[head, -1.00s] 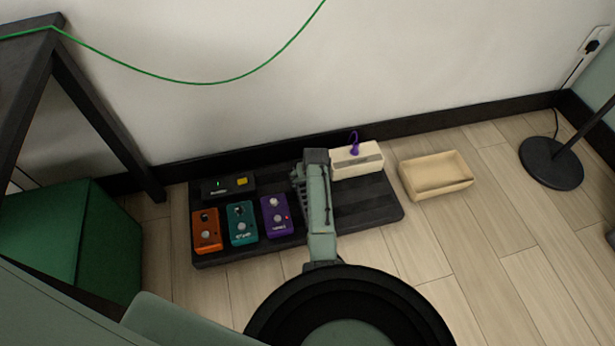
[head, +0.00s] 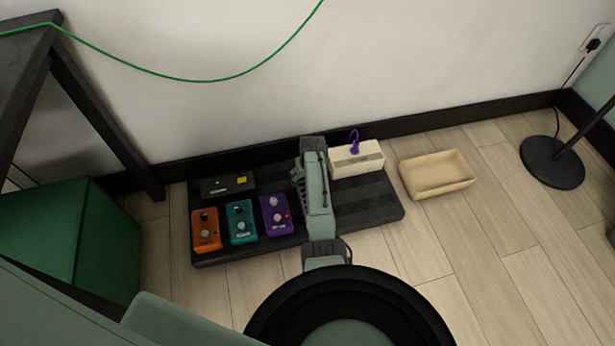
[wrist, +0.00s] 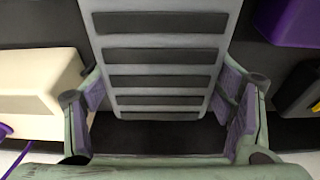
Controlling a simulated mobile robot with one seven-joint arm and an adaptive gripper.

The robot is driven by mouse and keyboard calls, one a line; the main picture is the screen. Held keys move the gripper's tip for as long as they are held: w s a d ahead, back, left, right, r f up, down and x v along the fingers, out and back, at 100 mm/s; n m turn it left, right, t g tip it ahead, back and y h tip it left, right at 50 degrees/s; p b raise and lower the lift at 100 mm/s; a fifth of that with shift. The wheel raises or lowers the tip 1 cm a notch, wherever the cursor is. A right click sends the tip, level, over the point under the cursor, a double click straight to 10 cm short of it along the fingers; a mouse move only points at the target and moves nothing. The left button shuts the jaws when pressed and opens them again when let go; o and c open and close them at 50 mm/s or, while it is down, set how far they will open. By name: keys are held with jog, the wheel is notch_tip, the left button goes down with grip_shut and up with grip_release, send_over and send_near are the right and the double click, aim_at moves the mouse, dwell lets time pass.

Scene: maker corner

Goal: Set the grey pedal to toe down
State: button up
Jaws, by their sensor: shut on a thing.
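The grey pedal (wrist: 160,60) fills the middle of the wrist view, a light grey plate with several dark cross strips. My gripper (wrist: 163,105) has one purple-padded finger on each side of it and is shut on its sides near the end of the plate. In the head view my arm hides the grey pedal and the fingertips, over the right-centre part of the black pedalboard (head: 370,207). The pedal's tilt cannot be told from these views.
A cream box (head: 357,167) with a purple plug stands right of my arm. A purple pedal (head: 277,222), a teal pedal (head: 243,229), an orange pedal (head: 206,240) and a black unit (head: 215,189) stand left. A wooden tray (head: 437,188) lies on the floor at right.

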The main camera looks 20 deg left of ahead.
jog(key=shift+w+f+g+h+b, duration=0.1)
jog(key=shift+f+g+h+b, duration=0.3)
jog(key=shift+f+g+b, duration=0.3)
jog(key=shift+b, duration=0.3)
jog(key=shift+r, duration=0.1)
jog(key=o, duration=1.7)
jog(key=shift+r, duration=0.1)
notch_tip(320, 180, up, 12)
jog(key=shift+s+d, duration=0.25)
jog(key=shift+s, duration=0.2)
jog(key=shift+c, duration=0.2)
